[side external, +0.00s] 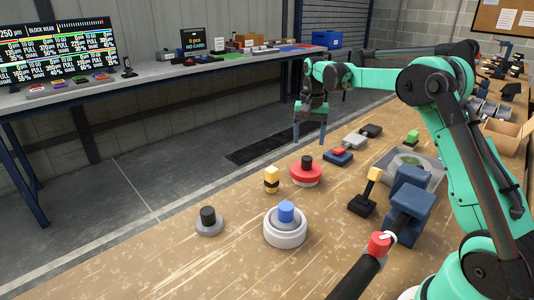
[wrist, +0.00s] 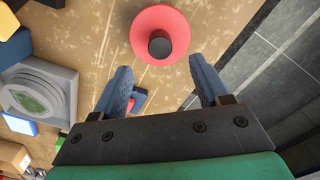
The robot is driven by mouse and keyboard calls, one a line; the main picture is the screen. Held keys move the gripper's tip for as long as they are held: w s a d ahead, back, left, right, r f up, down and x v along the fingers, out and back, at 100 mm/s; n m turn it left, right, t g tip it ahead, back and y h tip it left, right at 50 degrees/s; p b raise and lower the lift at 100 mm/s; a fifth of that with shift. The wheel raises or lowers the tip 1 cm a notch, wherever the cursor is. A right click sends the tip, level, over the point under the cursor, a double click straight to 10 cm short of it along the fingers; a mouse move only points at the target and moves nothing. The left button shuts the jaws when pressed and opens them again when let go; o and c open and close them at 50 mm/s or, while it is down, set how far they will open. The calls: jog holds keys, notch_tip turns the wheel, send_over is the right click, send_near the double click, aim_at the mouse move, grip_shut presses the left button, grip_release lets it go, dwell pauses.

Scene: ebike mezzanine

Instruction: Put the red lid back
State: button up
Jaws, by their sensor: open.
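The red lid (side external: 306,176) is a round red disc with a black knob, at mid-table in the side view. Whether anything lies under it is hard to tell. In the wrist view the red lid (wrist: 142,34) is at the top centre, ahead of my fingers. My gripper (side external: 310,135) points down above the table's far edge, open and empty, behind the lid and apart from it. Its two blue fingers (wrist: 160,70) are spread in the wrist view. A pale round container (side external: 285,236) with a blue knob on top stands nearer the camera.
A blue-and-red piece (side external: 341,158) lies close to my gripper. A blue vise (side external: 405,207) and grey square fixture (side external: 430,177) stand right. The near left table is clear.

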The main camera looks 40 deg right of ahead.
aim_at(307, 158)
jog(key=s+a+r+n+t, duration=0.25)
jog(key=a+r, duration=0.35)
jog(key=r, duration=0.3)
jog(key=s+a+f+n+t, duration=0.4)
jog(key=s+a+f+n, duration=0.2)
jog(key=s+a, duration=0.5)
jog(key=shift+s+a+n+t, duration=0.35)
jog(key=shift+a+n, duration=0.6)
jog(key=shift+n, duration=0.2)
